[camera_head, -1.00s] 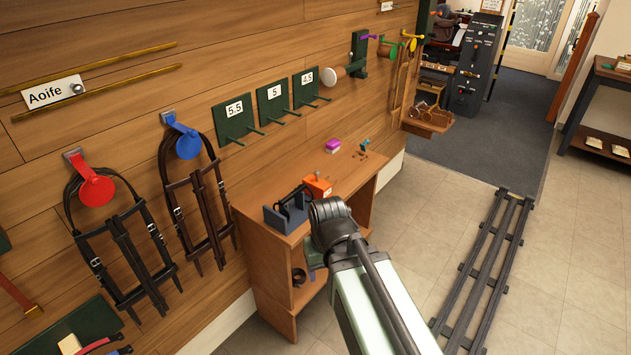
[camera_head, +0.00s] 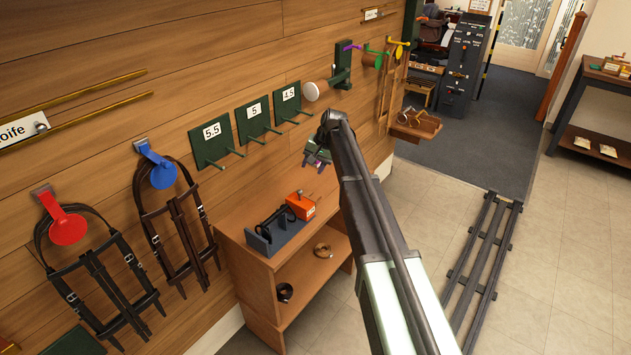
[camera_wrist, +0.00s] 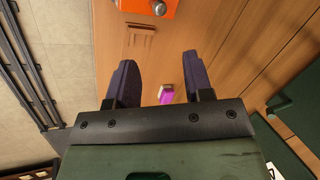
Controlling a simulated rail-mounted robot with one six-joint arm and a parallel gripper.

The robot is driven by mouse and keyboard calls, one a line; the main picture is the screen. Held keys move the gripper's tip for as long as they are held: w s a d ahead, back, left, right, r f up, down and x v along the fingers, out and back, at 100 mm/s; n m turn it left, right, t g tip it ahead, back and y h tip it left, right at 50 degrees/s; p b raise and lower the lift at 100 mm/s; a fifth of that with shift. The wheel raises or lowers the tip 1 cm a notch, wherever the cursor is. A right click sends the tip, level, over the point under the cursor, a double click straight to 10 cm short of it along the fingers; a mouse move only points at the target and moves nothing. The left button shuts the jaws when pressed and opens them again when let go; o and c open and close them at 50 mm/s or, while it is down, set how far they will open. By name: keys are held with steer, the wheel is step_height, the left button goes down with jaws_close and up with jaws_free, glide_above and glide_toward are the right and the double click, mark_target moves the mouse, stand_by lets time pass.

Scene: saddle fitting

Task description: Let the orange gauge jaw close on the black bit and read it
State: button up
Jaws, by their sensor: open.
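The orange gauge jaw (camera_head: 301,206) stands at the end of a dark grey gauge stand (camera_head: 275,238) on the wooden bench. A black curved piece, apparently the bit (camera_head: 272,220), lies across the stand beside the orange jaw; whether they touch is too small to tell. My gripper (camera_head: 318,160) is above the bench, beyond and higher than the gauge. The orange jaw, with a silver knob, is cut off at that view's top edge (camera_wrist: 143,8).
Green number plates (camera_head: 252,118) with pegs stick out of the wall nearby. Bridles hang on red (camera_head: 68,228) and blue (camera_head: 162,174) holders. The bench shelf holds a brass-coloured ring (camera_head: 322,250) and a dark one (camera_head: 285,292).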

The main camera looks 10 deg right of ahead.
mark_target(300, 190)
steer(key=b+x, duration=0.7)
steer(key=s+b+x, duration=0.1)
steer(key=b+x, duration=0.2)
steer(key=x, duration=0.1)
steer(key=shift+a, duration=0.35)
steer(key=shift+r, duration=0.15)
steer(key=shift+c, duration=0.2)
steer(key=shift+s, duration=0.1)
jaws_close()
